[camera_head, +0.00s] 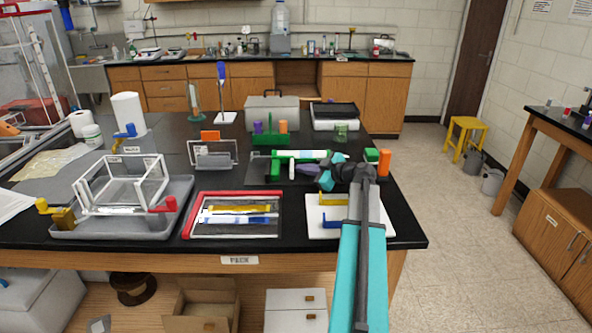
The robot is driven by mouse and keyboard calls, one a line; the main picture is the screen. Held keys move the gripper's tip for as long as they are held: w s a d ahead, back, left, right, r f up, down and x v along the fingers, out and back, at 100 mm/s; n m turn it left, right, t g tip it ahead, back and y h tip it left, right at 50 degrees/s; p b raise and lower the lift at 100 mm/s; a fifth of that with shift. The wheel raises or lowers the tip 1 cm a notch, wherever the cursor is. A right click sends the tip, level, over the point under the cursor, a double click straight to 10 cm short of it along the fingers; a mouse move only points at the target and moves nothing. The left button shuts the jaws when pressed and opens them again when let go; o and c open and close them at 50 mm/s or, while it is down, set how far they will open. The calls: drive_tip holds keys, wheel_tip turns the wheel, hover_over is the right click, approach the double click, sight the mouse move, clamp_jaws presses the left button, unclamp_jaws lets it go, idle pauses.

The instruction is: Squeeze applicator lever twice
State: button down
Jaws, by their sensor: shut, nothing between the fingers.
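The applicator appears to be the white-and-green tube (302,155) lying across a dark tray on the black bench, right of centre. A dark purple part (306,170), possibly the lever, sits beside that piece under the tube. My gripper (322,179) is at the end of my teal-and-grey arm, close to the right of the dark part. Its jaws are shut and empty. The wrist hides the tube's right end, and I cannot tell whether the gripper touches the lever.
An orange block (384,163) stands right of my wrist. A white board with a yellow bracket (333,199) and a red-edged tray (188,217) lie in front. A clear box frame (124,184) stands left. A purple-and-green holder (268,134) stands behind. Open floor lies right.

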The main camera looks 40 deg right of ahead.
drive_tip(key=shift+w+a+b, duration=0.5)
drive_tip(key=shift+w+a, duration=0.1)
drive_tip(key=shift+a, duration=0.15)
idle(1.8)
drive_tip(key=shift+s+d+b, duration=1.05)
drive_tip(key=shift+d+b, duration=0.25)
drive_tip(key=shift+b, duration=0.3)
drive_tip(key=shift+s+d, duration=0.1)
drive_tip(key=shift+d, duration=0.05)
drive_tip(key=shift+s+d+f+b, duration=0.1)
drive_tip(key=shift+s+d+b, duration=0.55)
drive_tip(key=shift+d+b, duration=0.15)
drive_tip(key=shift+s+d+b, duration=0.55)
drive_tip(key=shift+s+d, duration=0.15)
drive_tip(key=shift+d, duration=0.1)
drive_tip(key=shift+s+d, duration=0.2)
idle(1.3)
